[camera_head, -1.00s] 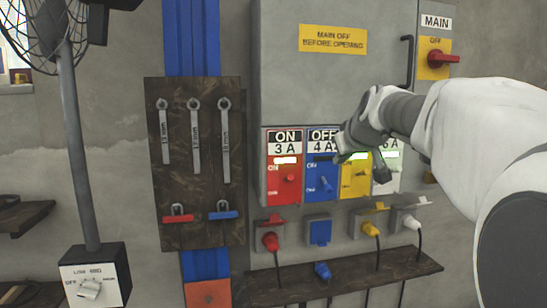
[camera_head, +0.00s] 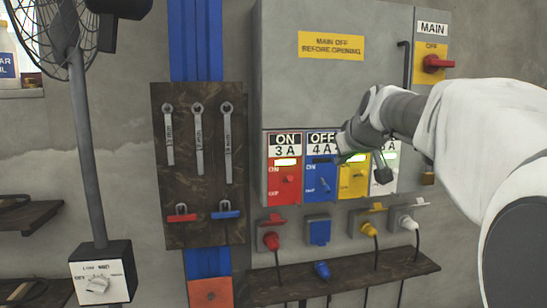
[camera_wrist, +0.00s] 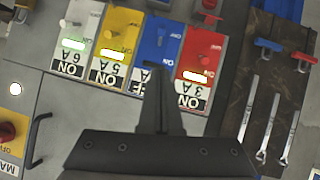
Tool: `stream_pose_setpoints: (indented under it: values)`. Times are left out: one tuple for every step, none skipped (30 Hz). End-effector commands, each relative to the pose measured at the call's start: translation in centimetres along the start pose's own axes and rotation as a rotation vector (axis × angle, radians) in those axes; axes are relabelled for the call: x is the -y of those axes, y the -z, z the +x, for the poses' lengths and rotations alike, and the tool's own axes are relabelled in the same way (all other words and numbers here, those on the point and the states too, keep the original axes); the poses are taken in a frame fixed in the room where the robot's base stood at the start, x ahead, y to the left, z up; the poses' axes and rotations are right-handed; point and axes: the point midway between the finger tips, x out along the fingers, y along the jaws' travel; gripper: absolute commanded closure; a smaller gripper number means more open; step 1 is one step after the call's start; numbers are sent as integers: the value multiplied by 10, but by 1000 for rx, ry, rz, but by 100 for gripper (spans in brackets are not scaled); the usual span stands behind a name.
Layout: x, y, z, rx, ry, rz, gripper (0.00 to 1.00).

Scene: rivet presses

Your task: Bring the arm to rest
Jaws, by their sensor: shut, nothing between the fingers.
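My arm reaches in from the right of the head view. My gripper (camera_head: 344,152) is shut and empty in front of the switch panels of the grey cabinet (camera_head: 335,85). In the wrist view my gripper (camera_wrist: 156,98) points at the blue 4 A panel (camera_wrist: 158,42) and hides part of its label. I cannot tell whether it touches the panel. The blue panel (camera_head: 321,183) reads OFF in the head view. The red 3 A panel (camera_head: 284,188) reads ON. The yellow panel (camera_head: 352,181) and white panel (camera_head: 386,179) are partly hidden by my arm; the wrist view shows both reading ON.
Plugs and sockets hang below the panels, above a dark shelf (camera_head: 350,276) with a blue plug (camera_head: 322,270). A tool board (camera_head: 205,215) with wrenches and padlocks is to the left. A fan stand (camera_head: 90,160) stands further left. The red main switch (camera_head: 436,64) is upper right.

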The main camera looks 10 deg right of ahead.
Motion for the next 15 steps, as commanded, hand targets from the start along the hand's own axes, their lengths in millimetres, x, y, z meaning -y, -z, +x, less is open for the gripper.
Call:
stream_pose_setpoints:
  values:
    - [0, 0, 0, 0, 0, 0, 100]
    - [1, 0, -2, 2, 2, 1, 100]
    - [4, -1, -4, 5, 5, 2, 100]
    - [7, -2, -8, 10, 10, 4, 100]
    - [11, -3, -13, 17, 16, 6, 100]
    - [18, -7, -21, 31, 27, 13, 100]
    - [25, -11, -29, 44, 37, 17, 100]
    - [32, -16, -37, 60, 48, 23, 100]
    - [44, -25, -50, 84, 63, 32, 100]
    - [52, -33, -60, 106, 75, 38, 100]
    - [61, -41, -70, 127, 87, 45, 100]
    - [73, -54, -84, 159, 102, 55, 100]
    - [81, -64, -94, 182, 111, 61, 100]
    - [88, -75, -104, 205, 120, 69, 100]
    - [98, -89, -117, 236, 130, 76, 100]
